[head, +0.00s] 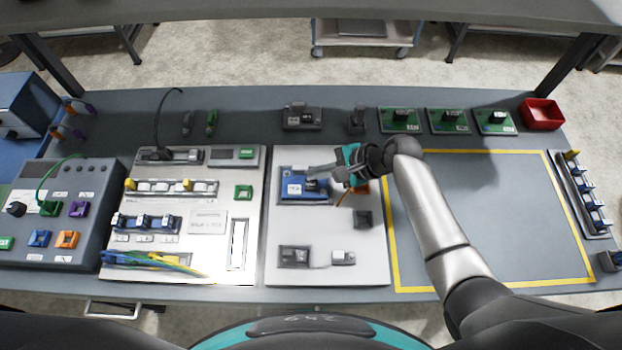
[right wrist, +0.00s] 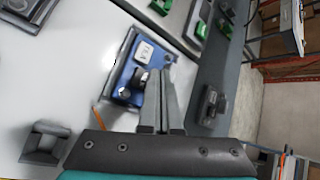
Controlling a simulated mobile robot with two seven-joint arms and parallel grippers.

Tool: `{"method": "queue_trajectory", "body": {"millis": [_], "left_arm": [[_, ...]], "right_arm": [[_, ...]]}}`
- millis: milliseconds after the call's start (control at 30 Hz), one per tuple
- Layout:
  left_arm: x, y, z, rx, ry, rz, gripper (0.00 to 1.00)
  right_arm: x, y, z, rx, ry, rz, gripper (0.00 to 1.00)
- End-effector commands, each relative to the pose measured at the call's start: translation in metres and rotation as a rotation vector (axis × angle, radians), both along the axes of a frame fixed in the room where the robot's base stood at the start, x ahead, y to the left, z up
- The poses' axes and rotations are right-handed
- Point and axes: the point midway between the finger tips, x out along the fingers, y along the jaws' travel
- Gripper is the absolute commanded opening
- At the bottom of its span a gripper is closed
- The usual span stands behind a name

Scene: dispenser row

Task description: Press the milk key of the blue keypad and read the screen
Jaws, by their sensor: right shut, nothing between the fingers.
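The blue unit (head: 291,188) is on the white panel in the middle of the bench. It also shows in the right wrist view (right wrist: 128,76), with a small white marked patch (right wrist: 143,52) and a dark raised part (right wrist: 141,79). I cannot make out a milk key or read any screen text. My right gripper (head: 312,172) is shut and empty, its fingertips over or beside the unit's far right part. In the right wrist view the closed fingertips (right wrist: 164,70) cover part of the unit; I cannot tell whether they touch it. My left gripper is not in view.
The white panel (head: 330,268) also bears small grey units. A left panel (head: 215,270) holds switches and cables. A yellow-bordered area (head: 500,220) on the right is clear, apart from my right arm. Green boards (head: 400,120) and a red bin (head: 541,114) stand at the back.

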Motion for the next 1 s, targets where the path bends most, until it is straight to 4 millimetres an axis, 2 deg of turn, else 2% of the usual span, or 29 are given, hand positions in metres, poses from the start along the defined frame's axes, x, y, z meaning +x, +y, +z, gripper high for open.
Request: {"method": "queue_trajectory", "body": {"millis": [33, 100, 367, 1000], "left_arm": [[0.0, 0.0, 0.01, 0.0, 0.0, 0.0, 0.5], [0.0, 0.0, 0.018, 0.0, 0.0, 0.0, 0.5], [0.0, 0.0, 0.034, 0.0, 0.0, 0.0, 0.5], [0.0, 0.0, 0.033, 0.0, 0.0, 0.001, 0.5]], "right_arm": [[0.0, 0.0, 0.01, 0.001, -0.001, -0.001, 0.0], [0.0, 0.0, 0.016, 0.001, -0.001, -0.001, 0.0], [0.0, 0.0, 0.038, 0.001, 0.0, -0.001, 0.0], [0.0, 0.0, 0.038, 0.0, 0.001, -0.001, 0.0]]}}
